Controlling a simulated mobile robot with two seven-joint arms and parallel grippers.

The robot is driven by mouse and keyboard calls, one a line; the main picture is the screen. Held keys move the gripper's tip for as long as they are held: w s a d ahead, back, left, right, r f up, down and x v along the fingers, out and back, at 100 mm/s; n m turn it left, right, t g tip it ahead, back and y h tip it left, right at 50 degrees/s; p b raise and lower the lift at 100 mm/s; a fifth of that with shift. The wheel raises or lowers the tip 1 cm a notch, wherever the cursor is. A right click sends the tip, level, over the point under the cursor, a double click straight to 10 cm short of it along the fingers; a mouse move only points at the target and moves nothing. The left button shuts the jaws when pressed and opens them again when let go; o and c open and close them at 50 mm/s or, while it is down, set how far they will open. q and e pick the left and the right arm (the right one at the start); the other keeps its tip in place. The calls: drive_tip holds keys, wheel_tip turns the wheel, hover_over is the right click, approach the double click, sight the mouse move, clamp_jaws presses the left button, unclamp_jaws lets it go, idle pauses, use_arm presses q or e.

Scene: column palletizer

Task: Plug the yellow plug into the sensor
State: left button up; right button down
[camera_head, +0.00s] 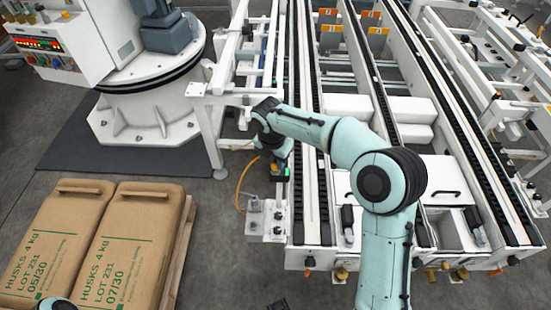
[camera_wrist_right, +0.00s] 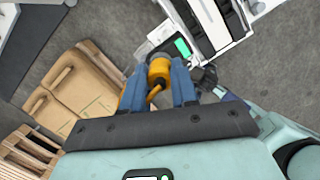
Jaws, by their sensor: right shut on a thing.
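The yellow plug (camera_wrist_right: 158,70) is between the blue fingers of my right gripper (camera_wrist_right: 160,82), which is shut on it. Its front end points at the dark housing of the sensor (camera_wrist_right: 160,49), which has a green lit patch. The two overlap in the wrist view, and I cannot tell whether the plug is seated or just in front. In the head view my right gripper (camera_head: 276,160) is at the sensor (camera_head: 279,175) by the conveyor's left side, and the plug is mostly hidden. An orange cable (camera_head: 239,187) hangs in a loop there. My left gripper does not show.
The conveyor (camera_head: 327,170) with its black chains runs close to the right of the sensor. A white frame post (camera_head: 211,135) stands to the left. Brown sacks (camera_head: 125,240) lie on a pallet at lower left. A palletizer base (camera_head: 150,110) stands behind. Bare floor lies between sacks and conveyor.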

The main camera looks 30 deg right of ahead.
drive_tip(key=c, duration=0.8)
unclamp_jaws()
drive_tip(key=shift+f, duration=0.1)
drive_tip(key=r, duration=0.4)
drive_tip(key=a+r+p, duration=0.1)
drive_tip(key=r, duration=0.4)
drive_tip(key=s+r+p, duration=0.1)
drive_tip(key=r, duration=0.3)
drive_tip(key=shift+a+r, duration=0.15)
drive_tip(key=shift+a, duration=0.2)
